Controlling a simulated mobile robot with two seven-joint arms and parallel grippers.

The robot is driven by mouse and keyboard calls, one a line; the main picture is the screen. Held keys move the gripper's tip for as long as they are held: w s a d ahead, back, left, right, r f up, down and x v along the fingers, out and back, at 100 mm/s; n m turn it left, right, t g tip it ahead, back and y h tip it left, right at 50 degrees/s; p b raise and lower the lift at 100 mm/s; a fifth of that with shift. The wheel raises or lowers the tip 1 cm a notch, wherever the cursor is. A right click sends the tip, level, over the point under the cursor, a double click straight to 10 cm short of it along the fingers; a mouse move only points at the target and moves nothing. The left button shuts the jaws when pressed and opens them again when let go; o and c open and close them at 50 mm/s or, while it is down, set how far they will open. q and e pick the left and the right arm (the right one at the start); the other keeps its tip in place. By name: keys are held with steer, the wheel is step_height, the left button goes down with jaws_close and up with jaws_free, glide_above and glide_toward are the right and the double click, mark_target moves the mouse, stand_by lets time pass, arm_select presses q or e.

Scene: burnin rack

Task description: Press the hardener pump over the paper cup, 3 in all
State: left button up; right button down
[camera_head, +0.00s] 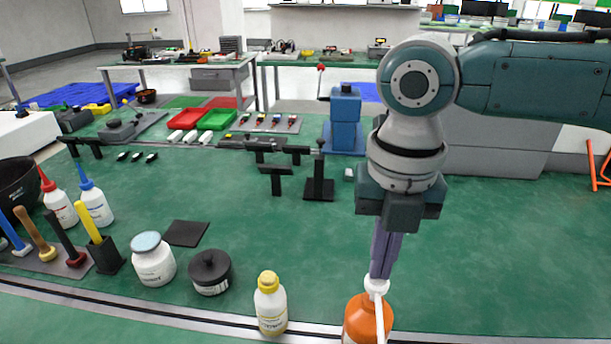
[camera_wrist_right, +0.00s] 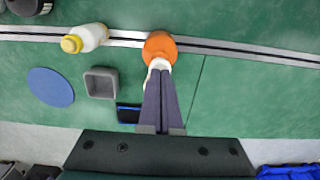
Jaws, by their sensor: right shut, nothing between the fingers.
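An orange bottle (camera_head: 366,322) with a white pump head (camera_head: 376,286) stands at the near edge of the bench, cut off by the bottom of the head view. The orange bottle also shows in the right wrist view (camera_wrist_right: 160,45), with part of its white pump (camera_wrist_right: 158,63) below it. My right gripper (camera_head: 378,274) points down with its fingers shut and empty, the tips at the top of the pump head. Whether they press on it I cannot tell. I cannot make out a paper cup in either view. My left gripper is out of view.
A white bottle with a yellow cap (camera_head: 271,304) stands left of the pump bottle. A black lidded jar (camera_head: 210,272) and a white jar (camera_head: 153,260) stand farther left. The wrist view shows a grey square container (camera_wrist_right: 101,83) and a blue disc (camera_wrist_right: 51,87). The right bench is clear.

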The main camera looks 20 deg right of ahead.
steer(key=shift+f+b, duration=0.55)
steer(key=shift+f, duration=0.45)
steer(key=shift+r+p, duration=1.5)
steer(key=shift+p, duration=0.1)
steer(key=shift+f, duration=0.15)
